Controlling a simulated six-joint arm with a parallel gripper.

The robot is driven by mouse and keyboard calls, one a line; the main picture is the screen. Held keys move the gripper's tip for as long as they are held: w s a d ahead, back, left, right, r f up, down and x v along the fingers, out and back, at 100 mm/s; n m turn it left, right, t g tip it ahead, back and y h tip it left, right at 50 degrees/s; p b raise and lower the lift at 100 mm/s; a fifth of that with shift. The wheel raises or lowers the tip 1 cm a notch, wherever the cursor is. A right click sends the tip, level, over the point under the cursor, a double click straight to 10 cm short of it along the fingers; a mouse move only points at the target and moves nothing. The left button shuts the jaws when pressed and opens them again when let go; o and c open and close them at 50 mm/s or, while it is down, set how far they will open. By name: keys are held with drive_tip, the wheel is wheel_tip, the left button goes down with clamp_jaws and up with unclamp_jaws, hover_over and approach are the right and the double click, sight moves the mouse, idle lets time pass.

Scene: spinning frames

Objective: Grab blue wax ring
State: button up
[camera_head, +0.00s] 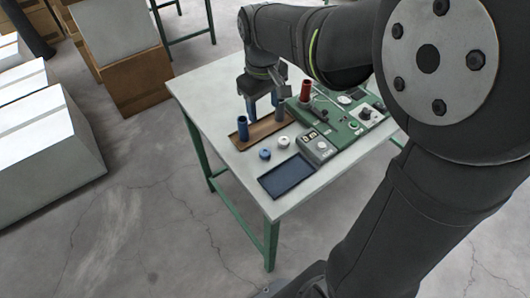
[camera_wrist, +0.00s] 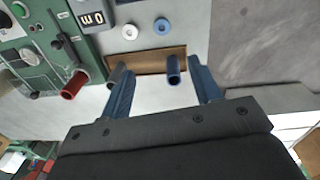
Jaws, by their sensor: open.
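The blue wax ring (camera_head: 264,154) lies flat on the table in front of the wooden tray. In the wrist view the blue ring (camera_wrist: 162,26) is beyond that tray, beside the white ring (camera_wrist: 130,32). My gripper (camera_head: 263,103) is open above the back part of the table, behind the wooden tray and apart from the ring. In the wrist view its two blue fingers (camera_wrist: 162,82) are spread, with no ring between them.
A wooden tray (camera_head: 262,132) holds an upright blue tube (camera_head: 243,128) and a greyish tube (camera_head: 280,112) at its ends. A green machine (camera_head: 345,130) with a red tube (camera_head: 305,91) stands to the right. A dark blue tray (camera_head: 287,178) lies at the front.

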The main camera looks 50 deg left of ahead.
sight(265, 151)
drive_tip(key=shift+n, duration=0.3)
wheel_tip(265, 151, down, 18)
drive_tip(key=shift+w+r, duration=0.1)
drive_tip(key=shift+r, duration=0.1)
drive_tip(key=c, duration=1.1)
